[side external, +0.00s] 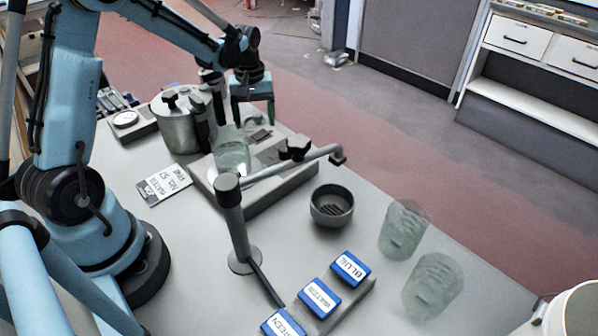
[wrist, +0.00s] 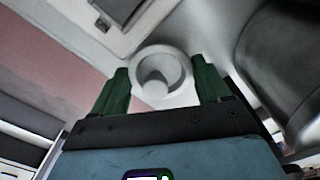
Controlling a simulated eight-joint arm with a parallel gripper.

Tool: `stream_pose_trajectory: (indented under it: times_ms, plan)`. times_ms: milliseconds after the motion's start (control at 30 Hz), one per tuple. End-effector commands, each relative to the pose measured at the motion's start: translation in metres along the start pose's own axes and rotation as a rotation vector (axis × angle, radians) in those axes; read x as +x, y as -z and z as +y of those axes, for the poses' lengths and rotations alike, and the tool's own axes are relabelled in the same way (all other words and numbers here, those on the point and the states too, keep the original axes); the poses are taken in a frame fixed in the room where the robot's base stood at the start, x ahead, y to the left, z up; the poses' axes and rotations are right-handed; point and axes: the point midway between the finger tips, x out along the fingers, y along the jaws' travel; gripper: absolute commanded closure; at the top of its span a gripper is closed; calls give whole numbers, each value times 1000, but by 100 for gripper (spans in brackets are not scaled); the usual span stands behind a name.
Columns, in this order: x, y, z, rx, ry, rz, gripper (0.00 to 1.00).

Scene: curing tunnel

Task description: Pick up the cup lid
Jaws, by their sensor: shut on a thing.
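My gripper (side external: 254,121) hangs above the grey platform at the back of the table, green fingers pointing down. In the wrist view the fingers of my gripper (wrist: 163,78) stand on either side of a pale round piece with a raised rim, which looks like the cup lid (wrist: 176,68). My gripper is shut on it. In the side view the cup lid is small and hard to make out between the fingertips. A clear cup (side external: 232,155) stands on the platform just below and left of my gripper.
A metal pot (side external: 178,128) and dark bottles stand left of my gripper. A faucet-like arm (side external: 310,160) reaches over the platform (side external: 262,196). A dark bowl (side external: 331,207), two clear cups (side external: 403,230) (side external: 432,287) and blue labelled blocks (side external: 320,298) stand nearer. The table's right side has free room.

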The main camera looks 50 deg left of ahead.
Motion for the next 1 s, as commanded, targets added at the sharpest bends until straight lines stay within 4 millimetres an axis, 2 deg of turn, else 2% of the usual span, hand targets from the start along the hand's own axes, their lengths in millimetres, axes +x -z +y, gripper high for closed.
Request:
stream_pose_trajectory:
  times_ms: [167,700,1000]
  plan:
    - [-26,-3,1,2,0,-1,52]
    - [-80,-88,39,4,0,0,52]
    - [-99,-110,43,1,0,0,52]
